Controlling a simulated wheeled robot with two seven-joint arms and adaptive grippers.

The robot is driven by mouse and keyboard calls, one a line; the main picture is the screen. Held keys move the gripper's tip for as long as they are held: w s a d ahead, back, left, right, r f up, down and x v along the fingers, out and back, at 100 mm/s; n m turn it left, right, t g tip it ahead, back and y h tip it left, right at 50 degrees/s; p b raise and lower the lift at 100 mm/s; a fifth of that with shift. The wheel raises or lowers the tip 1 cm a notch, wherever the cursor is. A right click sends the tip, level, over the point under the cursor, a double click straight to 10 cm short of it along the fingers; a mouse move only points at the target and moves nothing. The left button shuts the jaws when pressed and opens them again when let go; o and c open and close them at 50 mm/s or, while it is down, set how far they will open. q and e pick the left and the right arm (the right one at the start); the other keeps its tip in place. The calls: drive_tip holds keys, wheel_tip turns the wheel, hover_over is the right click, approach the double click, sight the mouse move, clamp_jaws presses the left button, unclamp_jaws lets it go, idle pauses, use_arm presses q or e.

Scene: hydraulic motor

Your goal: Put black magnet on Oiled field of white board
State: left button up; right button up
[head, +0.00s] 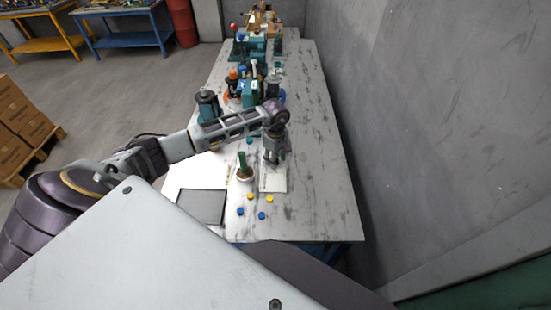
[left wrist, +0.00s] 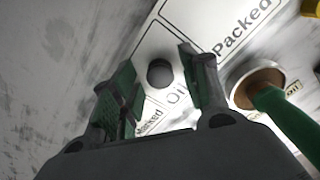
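The white board (head: 273,183) lies on the table below my left gripper (head: 273,158). In the left wrist view its printed fields and "Packed" lettering show, with "Oi" partly covered by a finger. The round black magnet (left wrist: 160,72) shows between the spread fingertips of my left gripper (left wrist: 158,62), beside the "Oi" lettering. There are visible gaps between it and both fingers. It appears to lie on the board. The magnet cannot be made out in the head view. My right gripper is not in view.
A green-handled tool in a round pot (head: 245,172) stands close left of the board. Yellow (head: 270,198) and blue (head: 262,215) magnets lie in front. A dark-framed panel (head: 201,206) lies at left. Bottles and machine parts crowd behind; the table's right side is clear.

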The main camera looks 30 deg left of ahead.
use_arm(q)
drive_tip(key=shift+r, duration=0.15)
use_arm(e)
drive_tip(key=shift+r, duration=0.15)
use_arm(q)
drive_tip(key=shift+r, duration=0.65)
wheel_tip(320, 180, up, 11)
drive_tip(key=b, duration=0.1)
drive_tip(key=shift+f, duration=0.15)
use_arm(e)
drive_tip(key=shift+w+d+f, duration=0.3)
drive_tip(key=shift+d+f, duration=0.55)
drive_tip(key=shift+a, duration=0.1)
use_arm(q)
drive_tip(key=shift+f, duration=0.1)
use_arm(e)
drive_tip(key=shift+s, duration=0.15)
